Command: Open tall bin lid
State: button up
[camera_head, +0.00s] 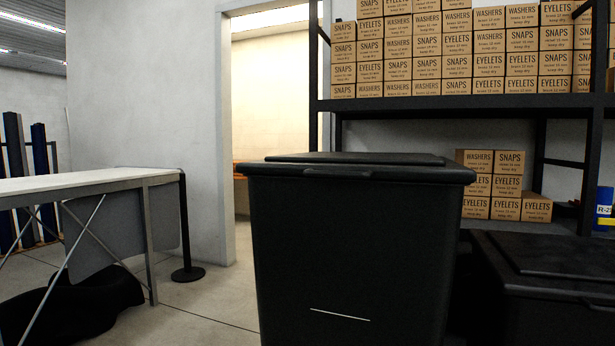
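The tall bin (345,255) is black and stands upright in the middle of the view, close in front of me. Its flat black lid (356,158) lies closed on top. A handle lip (338,172) shows at the middle of the front rim. The bottom of the bin is cut off by the lower edge of the picture. My gripper does not show in this view.
A lower black bin (550,265) stands at the right. Behind it, a dark shelf rack (450,102) holds many cardboard boxes. A white table (90,184) is at the left, with a dark post (187,272) beside it. Some floor (215,300) is clear between table and bin.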

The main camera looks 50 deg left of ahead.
aim_at(407, 167)
jog(key=u, duration=1.4)
